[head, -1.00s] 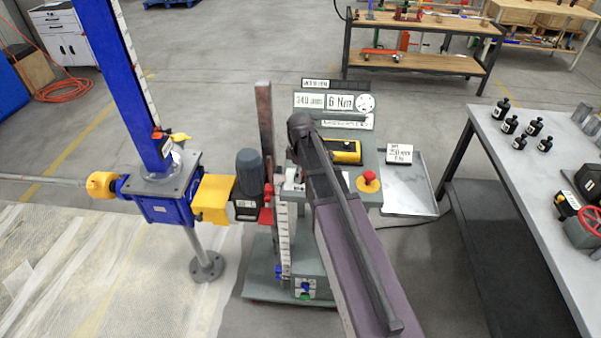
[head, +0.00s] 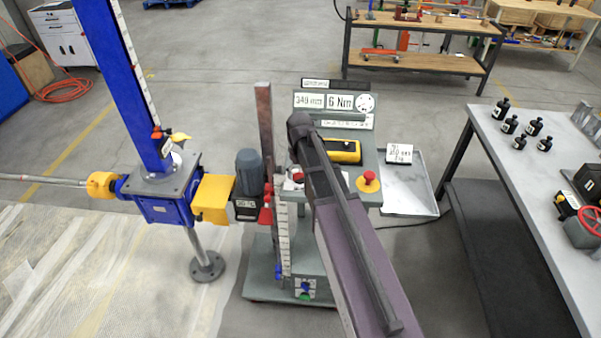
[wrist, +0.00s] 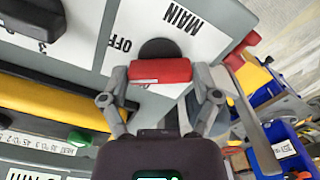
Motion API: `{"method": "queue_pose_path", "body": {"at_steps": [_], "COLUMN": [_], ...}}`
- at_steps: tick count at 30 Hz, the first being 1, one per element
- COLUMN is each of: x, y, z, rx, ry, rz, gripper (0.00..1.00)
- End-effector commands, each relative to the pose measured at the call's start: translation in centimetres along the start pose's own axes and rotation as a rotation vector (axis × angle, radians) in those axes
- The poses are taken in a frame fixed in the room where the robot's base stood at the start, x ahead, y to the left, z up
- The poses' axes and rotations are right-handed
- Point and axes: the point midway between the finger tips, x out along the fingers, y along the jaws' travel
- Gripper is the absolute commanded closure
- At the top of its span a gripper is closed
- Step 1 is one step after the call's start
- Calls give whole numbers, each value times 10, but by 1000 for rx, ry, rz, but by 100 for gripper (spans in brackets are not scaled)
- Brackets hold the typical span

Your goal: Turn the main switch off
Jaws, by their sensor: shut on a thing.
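The main switch's red handle (wrist: 160,71) fills the gap between my fingertips in the wrist view. It sits against a round black base (wrist: 160,47) on a white plate lettered MAIN and OFF (wrist: 122,44). My gripper (wrist: 161,78) is shut on the handle, one finger at each end. The handle lies crosswise in that view; the mark it points at is partly hidden. In the head view my arm covers most of the gripper, and only a small red part (head: 298,177) shows beside it on the grey console.
A yellow box (head: 345,150) and a red mushroom button (head: 369,178) are on the console, right of my arm. A blue screw jack (head: 160,205) with a motor (head: 249,172) stands left.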

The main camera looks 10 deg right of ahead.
Motion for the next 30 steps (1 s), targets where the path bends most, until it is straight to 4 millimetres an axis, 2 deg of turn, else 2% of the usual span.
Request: {"method": "queue_pose_path", "body": {"at_steps": [15, 21, 30], "x": [1, 1, 0], "y": [-1, -1, -1], "z": [2, 2, 2], "rx": [435, 521, 556], "ry": [-5, -5, -5], "rz": [0, 0, 1], "gripper": [68, 68, 68]}}
